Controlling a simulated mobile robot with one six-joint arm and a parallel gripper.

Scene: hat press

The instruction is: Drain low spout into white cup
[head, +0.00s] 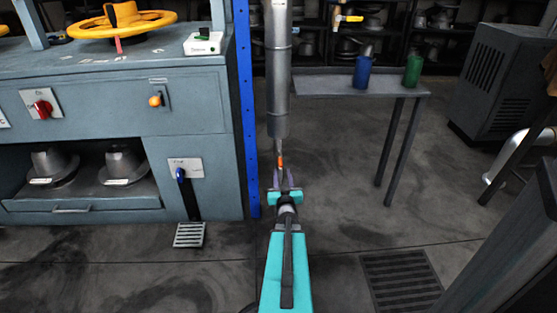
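A grey vertical metal pipe (278,75) hangs at the centre. A thin stem with an orange tip (281,161) shows below it; I cannot tell whether this is the low spout. My gripper (283,175) is just below the orange tip in the picture, its two dark fingers apart with a gap between them. I cannot tell whether it touches the tip. No white cup can be made out. A blue cup (362,72) and a green cup (412,71) stand on the side table (345,89).
A blue-grey press cabinet (110,100) at left carries a red knob (42,107), an orange lever (155,101), a blue handle (181,175) and a yellow wheel (122,24). A blue post (246,120) edges it. The floor below the table is clear.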

